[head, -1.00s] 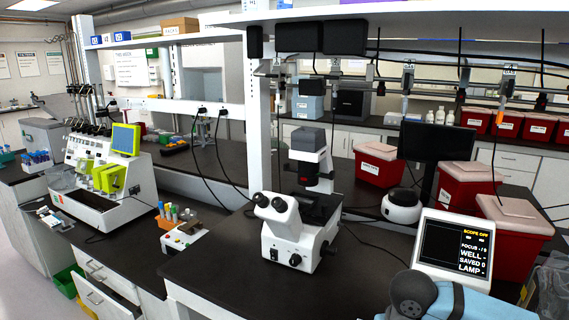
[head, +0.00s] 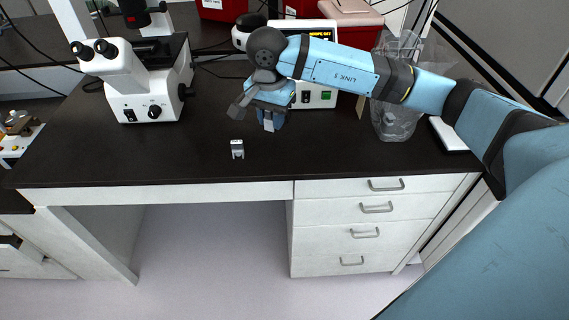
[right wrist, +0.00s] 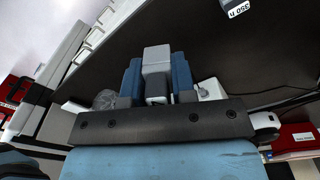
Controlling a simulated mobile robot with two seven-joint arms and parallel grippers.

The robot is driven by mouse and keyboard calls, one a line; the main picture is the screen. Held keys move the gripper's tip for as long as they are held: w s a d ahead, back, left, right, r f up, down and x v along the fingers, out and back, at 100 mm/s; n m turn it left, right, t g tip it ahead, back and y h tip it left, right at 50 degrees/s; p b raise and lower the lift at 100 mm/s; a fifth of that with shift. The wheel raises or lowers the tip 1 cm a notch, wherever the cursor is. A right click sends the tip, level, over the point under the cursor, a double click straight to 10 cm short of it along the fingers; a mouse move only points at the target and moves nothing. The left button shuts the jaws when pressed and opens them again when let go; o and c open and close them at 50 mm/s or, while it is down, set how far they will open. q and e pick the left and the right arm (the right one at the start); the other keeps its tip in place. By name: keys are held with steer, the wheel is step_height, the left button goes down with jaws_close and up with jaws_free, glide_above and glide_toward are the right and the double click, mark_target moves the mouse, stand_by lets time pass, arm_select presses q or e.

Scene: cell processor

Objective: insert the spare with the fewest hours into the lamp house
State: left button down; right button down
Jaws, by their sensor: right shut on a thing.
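My right gripper (head: 268,117) is over the bench, right of the microscope, fingers pointing down. In the right wrist view its two blue fingers (right wrist: 157,80) are shut on a pale grey block, a spare (right wrist: 157,57). The block's lower end also shows below the fingers in the head view (head: 269,126); no hours reading on it can be seen. A second small spare (head: 237,149) stands on the bench, left of and nearer than the gripper. Its label in the right wrist view (right wrist: 236,9) reads 350 h. The microscope's top is cut off, and I cannot identify the lamp house. My left gripper is out of view.
The white microscope (head: 130,85) stands at the left of the dark bench (head: 190,165). A white display unit (head: 322,98) is behind my right arm. A clear plastic bag (head: 397,120) stands right of it. Red bins (head: 340,12) are at the back. The front middle of the bench is mostly clear.

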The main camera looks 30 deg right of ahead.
steer(key=w+d+r+m+b, duration=0.3)
steer(key=d+m+b, duration=0.3)
steer(key=m, duration=0.7)
steer(key=shift+w+d+m+b, duration=0.3)
steer(key=shift+w+d, duration=0.2)
steer(key=shift+w, duration=0.05)
steer(key=shift+f, duration=0.15)
glide_above(287, 155)
step_height(287, 155, down, 14)
steer(key=shift+a+f, duration=0.1)
steer(key=shift+f, duration=0.15)
step_height(287, 155, down, 5)
steer(key=shift+r, duration=0.1)
